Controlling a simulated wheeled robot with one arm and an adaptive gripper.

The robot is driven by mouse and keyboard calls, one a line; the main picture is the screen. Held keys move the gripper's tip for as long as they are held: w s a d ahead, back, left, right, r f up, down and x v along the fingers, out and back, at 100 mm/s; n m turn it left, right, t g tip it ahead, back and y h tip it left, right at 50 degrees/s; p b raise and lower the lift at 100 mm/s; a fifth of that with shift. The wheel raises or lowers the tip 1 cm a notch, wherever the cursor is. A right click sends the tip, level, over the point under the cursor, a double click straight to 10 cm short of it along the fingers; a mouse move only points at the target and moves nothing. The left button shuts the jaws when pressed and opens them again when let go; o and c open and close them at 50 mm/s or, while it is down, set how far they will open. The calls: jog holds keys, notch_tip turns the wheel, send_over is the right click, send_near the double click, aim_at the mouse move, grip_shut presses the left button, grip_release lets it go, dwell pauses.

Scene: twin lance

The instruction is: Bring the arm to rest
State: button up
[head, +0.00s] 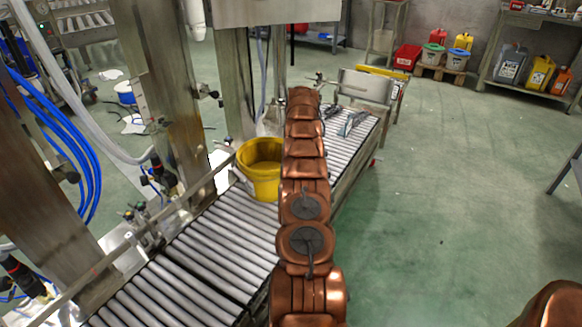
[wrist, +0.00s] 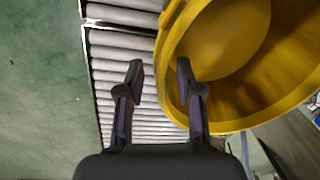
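My copper-coloured arm (head: 305,170) stretches out over the roller conveyor, right of the yellow bucket in the head view. My gripper (wrist: 159,68) shows in the wrist view with its two dark fingers apart and nothing seen clasped between them. The yellow bucket (head: 262,180) stands upright and open on the rollers. In the wrist view the bucket (wrist: 225,40) fills the upper right and looks empty. Its rim passes between the fingers in the picture, the right finger overlapping it; I cannot tell whether they touch. In the head view I cannot make out the gripper.
The roller conveyor (head: 215,240) runs beneath the arm, with a steel filling frame (head: 165,90) and hoses on its left. Grey tool-like items (head: 352,123) lie on its far end. Green floor (head: 440,200) is open to the right. A shelf (head: 525,88) with canisters stands far right.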

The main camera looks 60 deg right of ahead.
jog(key=shift+r, duration=0.8)
